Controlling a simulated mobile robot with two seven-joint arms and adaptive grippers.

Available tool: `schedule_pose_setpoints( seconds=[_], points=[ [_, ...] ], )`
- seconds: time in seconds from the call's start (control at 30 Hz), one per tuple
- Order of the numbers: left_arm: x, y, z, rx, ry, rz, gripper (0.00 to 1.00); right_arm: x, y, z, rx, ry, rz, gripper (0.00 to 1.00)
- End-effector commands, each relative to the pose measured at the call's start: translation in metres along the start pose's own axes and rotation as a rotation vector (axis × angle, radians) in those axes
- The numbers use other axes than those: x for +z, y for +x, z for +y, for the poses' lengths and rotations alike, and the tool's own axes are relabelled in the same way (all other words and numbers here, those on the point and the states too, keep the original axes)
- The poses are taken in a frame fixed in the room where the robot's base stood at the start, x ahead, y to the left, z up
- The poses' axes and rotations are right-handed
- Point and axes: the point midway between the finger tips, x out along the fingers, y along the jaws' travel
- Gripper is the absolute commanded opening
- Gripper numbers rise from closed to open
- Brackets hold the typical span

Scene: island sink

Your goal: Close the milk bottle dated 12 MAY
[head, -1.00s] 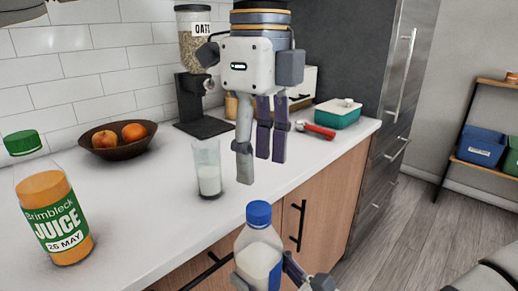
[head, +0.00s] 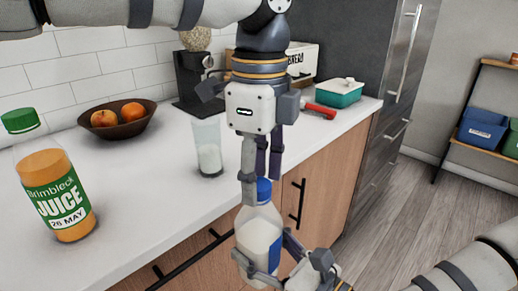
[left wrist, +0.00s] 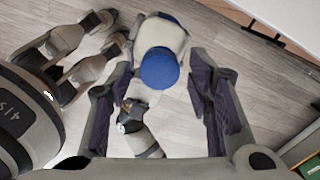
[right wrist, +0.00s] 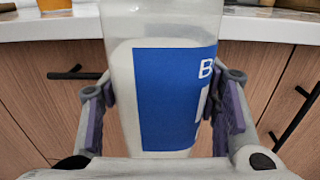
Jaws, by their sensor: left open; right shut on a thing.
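The milk bottle (head: 258,235) has a blue cap (head: 264,190) on its top and a blue label; its date cannot be read. My right gripper (head: 262,272) is shut on the bottle's body and holds it upright in front of the counter edge. The right wrist view shows the bottle's blue label (right wrist: 175,100) between the fingers. My left gripper (head: 260,185) is open and points down at the cap. In the left wrist view the cap (left wrist: 159,69) lies between the spread fingers, with gaps on both sides. How tightly the cap sits cannot be told.
On the counter (head: 150,215) stand a glass of milk (head: 208,150), a juice bottle (head: 57,195) dated 26 MAY, a fruit bowl (head: 118,122) and a teal container (head: 338,95). Cabinet fronts with handles (head: 299,203) lie close behind the held bottle. The floor to the right is clear.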

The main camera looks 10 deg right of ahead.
Motion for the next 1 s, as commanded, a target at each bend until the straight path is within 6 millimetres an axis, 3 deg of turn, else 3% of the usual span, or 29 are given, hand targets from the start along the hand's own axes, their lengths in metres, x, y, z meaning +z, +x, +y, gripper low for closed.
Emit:
schedule_pose_setpoints(
  seconds=[0.33,0.37,0.57,0.77,0.87,1.0],
  points=[
    [0.0000,0.0055,0.0002,0.000,0.000,0.000,0.46,0.0005,0.0000,-0.0001,0.000,-0.001,-0.001,0.00],
    [0.0000,0.0055,0.0002,0.000,0.000,0.000,0.44,0.0005,0.0000,-0.0001,0.000,-0.001,-0.001,0.00],
    [0.0000,0.0053,0.0001,-0.001,0.000,0.000,0.00,0.0005,0.0000,0.0000,0.000,-0.001,-0.001,0.00],
    [-0.0002,0.0053,0.0001,-0.001,0.037,0.001,0.00,0.0005,0.0000,0.0001,0.000,-0.001,-0.001,0.00],
    [-0.0002,0.0056,0.0001,0.000,0.248,0.004,0.00,0.0005,0.0000,0.0002,0.001,-0.001,-0.001,0.00],
    [-0.0005,0.0063,-0.0003,-0.002,0.790,0.004,0.00,0.0004,0.0000,0.0003,0.001,-0.001,-0.001,0.00]
  ],
)
